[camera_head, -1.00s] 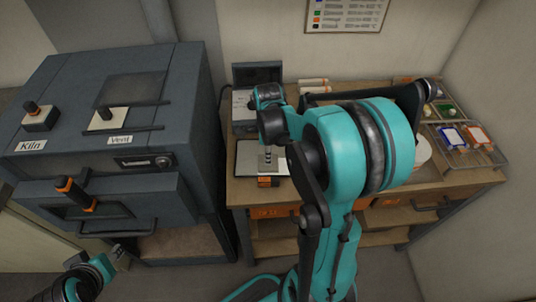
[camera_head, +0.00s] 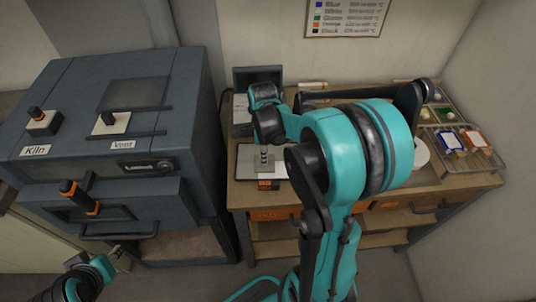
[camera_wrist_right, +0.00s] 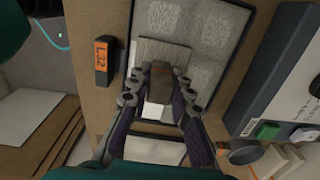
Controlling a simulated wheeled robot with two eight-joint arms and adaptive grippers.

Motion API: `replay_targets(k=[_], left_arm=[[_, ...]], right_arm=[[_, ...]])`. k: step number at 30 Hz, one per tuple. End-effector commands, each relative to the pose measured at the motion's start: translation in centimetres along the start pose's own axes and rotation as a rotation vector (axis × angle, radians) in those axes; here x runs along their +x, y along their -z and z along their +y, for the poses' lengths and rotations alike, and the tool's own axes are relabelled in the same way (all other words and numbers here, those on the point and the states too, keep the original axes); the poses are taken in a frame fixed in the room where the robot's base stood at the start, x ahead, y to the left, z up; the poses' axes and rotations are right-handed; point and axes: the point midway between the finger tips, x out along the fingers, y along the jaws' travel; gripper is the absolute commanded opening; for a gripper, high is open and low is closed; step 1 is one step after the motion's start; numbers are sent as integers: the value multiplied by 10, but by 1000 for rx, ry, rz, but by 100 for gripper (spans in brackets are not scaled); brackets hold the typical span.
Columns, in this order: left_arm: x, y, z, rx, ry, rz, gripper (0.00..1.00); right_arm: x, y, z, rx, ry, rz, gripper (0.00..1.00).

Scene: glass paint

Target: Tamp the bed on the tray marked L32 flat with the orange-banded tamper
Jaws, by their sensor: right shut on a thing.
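The tray (camera_wrist_right: 136,40), with a dark rim, lies on the bench and holds a pale grey bed (camera_wrist_right: 205,28) with uneven, squarish patches. An orange tag marked L32 (camera_wrist_right: 103,58) stands beside it; the tag also shows in the head view (camera_head: 265,184). My right gripper (camera_wrist_right: 160,85) is shut on the tamper's handle. The tamper's flat square plate (camera_wrist_right: 160,52) is over the bed; I cannot tell whether it touches. In the head view the plate (camera_head: 266,170) is near the tray's front edge. My left gripper (camera_head: 118,252) is low at the left, away from the bench.
The dark kiln (camera_head: 100,110) stands left of the bench. My right arm covers the bench's middle.

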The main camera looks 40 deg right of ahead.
Motion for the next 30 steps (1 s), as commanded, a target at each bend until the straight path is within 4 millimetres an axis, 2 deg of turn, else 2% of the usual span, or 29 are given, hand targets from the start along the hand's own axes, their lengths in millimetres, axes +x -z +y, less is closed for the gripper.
replay_targets(k=[9, 13, 24, 30], left_arm=[[2, -1, 0, 0, 0, 0, 40], [2, -1, 0, 0, 0, 0, 40], [2, -1, 0, 0, 0, 0, 40], [7, -5, 0, 0, 0, 0, 40]], right_arm=[[0, -35, 0, -3, 0, 0, 0], [0, -45, 0, -2, 0, 0, 0], [0, -48, 0, 0, 0, 0, 0], [8, -48, 0, 0, 0, 0, 0]])
